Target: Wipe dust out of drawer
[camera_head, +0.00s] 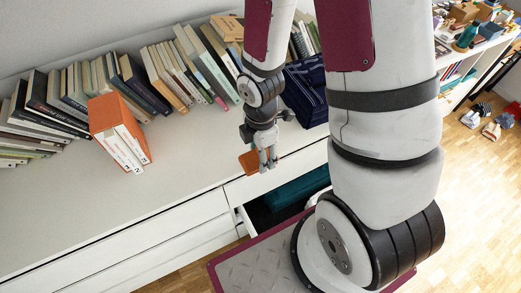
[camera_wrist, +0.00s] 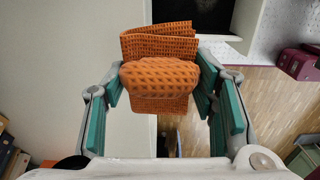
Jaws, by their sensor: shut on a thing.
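An orange waffle-textured cloth (camera_wrist: 160,75) is bunched and folded between the fingers of my gripper (camera_head: 266,163), which is shut on it. In the head view the cloth (camera_head: 249,161) shows as a small orange flap at the fingertips, above the front edge of the white cabinet. The open drawer (camera_head: 241,220) is below and to the right of the gripper, partly hidden by my arm. Its inside is dark, with a teal thing (camera_head: 297,190) toward the back. In the wrist view the drawer's dark inside (camera_wrist: 200,12) is at the top, beyond the cloth. Dust cannot be made out.
The white cabinet top (camera_head: 200,155) carries a long row of books (camera_head: 130,80), an orange box file (camera_head: 118,130) and a dark blue bag (camera_head: 306,90) near my arm. A crowded shelf (camera_head: 485,60) stands at the right. Wooden floor (camera_head: 480,170) is open at the right.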

